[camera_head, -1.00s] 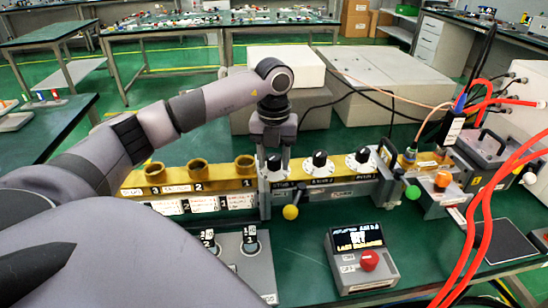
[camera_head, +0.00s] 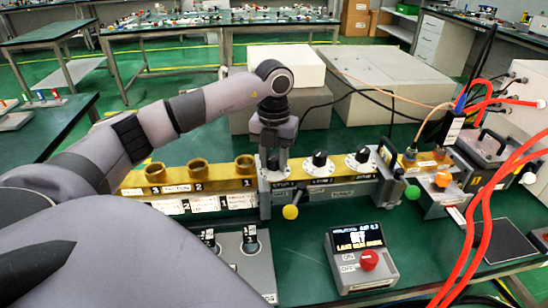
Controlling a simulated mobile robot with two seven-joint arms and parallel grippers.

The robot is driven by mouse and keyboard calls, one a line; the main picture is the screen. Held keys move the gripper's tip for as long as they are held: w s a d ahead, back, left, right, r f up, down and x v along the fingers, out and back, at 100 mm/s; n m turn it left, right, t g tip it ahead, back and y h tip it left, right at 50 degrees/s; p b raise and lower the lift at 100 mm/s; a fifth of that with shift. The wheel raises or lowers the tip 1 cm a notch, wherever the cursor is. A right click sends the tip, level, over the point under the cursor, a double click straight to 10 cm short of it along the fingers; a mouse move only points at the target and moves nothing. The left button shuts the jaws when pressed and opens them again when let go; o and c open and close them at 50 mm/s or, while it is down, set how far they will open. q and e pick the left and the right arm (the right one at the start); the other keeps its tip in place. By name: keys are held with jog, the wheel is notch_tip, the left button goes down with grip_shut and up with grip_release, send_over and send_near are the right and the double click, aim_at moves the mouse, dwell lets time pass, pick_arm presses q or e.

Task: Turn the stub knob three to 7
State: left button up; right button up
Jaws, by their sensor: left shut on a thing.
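Three black stub knobs on white dials sit in a row on the waveguide unit. The left one (camera_head: 274,163) is mostly hidden by my left gripper (camera_head: 274,160), which comes down on it from above and is shut on it. The middle knob (camera_head: 320,159) and the right knob (camera_head: 364,154) stand free. Small labels lie in front of the dials, too small to read surely. The scale and pointer of the held knob are hidden. My right gripper is not in view.
Brass ports (camera_head: 199,168) lie left of the knobs. A yellow ball handle (camera_head: 290,212) sticks out in front. A control box with a red knob (camera_head: 368,259) stands nearer on the green table. Red cables (camera_head: 468,235) hang at the right.

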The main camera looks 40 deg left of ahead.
pick_arm(q)
jog(key=m, duration=0.6)
jog(key=shift+a+r, duration=0.1)
jog(key=m, duration=0.6)
jog(key=shift+w+m, duration=0.1)
jog(key=shift+m, duration=0.2)
jog(key=m, duration=1.2)
jog(key=shift+m, duration=0.3)
jog(key=m, duration=0.3)
jog(key=shift+w+m, duration=0.1)
jog(key=shift+m, duration=0.2)
jog(key=m, duration=0.3)
jog(key=shift+m, duration=0.4)
jog(key=m, duration=0.3)
jog(key=shift+b, duration=0.4)
jog(key=shift+m, duration=2.1)
